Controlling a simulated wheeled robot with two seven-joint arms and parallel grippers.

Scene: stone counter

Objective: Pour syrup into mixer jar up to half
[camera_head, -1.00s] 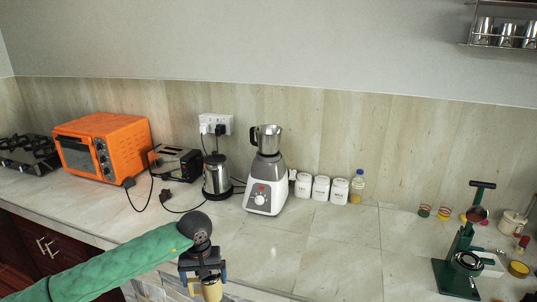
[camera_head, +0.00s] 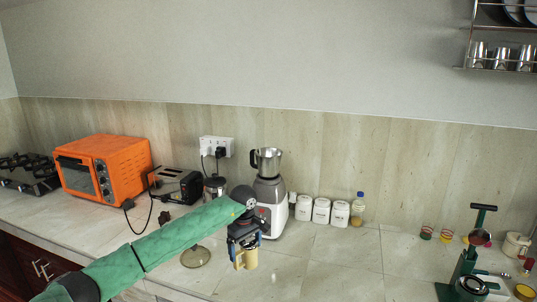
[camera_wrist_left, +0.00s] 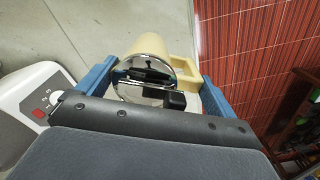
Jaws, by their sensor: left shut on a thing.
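The mixer (camera_head: 270,195) stands upright on the counter with its steel jar (camera_head: 267,161) on top; the jar's inside is hidden. My left gripper (camera_head: 245,245) is in front of the mixer base, lower than the jar. It is shut on a cream container with a handle (camera_head: 249,261). In the left wrist view the blue fingers (camera_wrist_left: 155,88) sit on both sides of this cream container (camera_wrist_left: 183,66), which has a shiny round mirror-like face. I cannot tell whether it holds syrup. The white mixer base (camera_wrist_left: 22,118) shows at the left there. My right gripper is out of view.
White canisters (camera_head: 322,210) and a yellowish bottle (camera_head: 357,211) stand right of the mixer. A toaster (camera_head: 176,187), a steel kettle (camera_head: 215,188) and an orange oven (camera_head: 104,166) are left. A round flat thing (camera_head: 195,257) lies under my arm.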

